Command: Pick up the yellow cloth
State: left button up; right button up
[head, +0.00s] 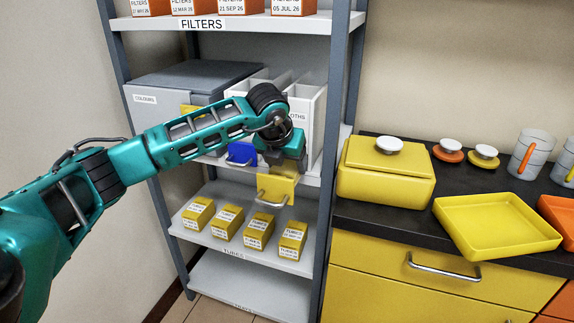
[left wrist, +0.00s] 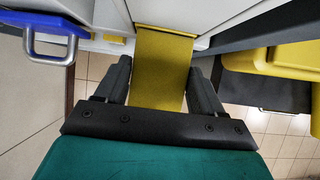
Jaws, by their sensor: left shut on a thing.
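The yellow cloth (head: 281,184) hangs below my left gripper (head: 284,158) in the head view, at the front of the white divided bin (head: 308,108) labelled as cloths. A metal handle-like bar shows at its lower edge. In the left wrist view, the cloth (left wrist: 162,66) is a flat yellow strip between the two fingers, running up between pale walls. My left gripper is shut on the cloth. The gripper hides its top in the head view. My right gripper is not in view.
A blue piece (head: 241,153) hangs just left of the gripper. A grey box (head: 188,80) stands left of the bin. Several yellow tube boxes (head: 228,221) sit on the shelf below. At right, a dark counter holds a yellow container (head: 386,172) and yellow tray (head: 495,222).

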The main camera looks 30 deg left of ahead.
aim_at(286, 165)
pick_arm(q)
notch_tip(286, 165, up, 20)
jog(key=p, duration=0.1)
jog(key=shift+p, duration=0.4)
dwell(0.4)
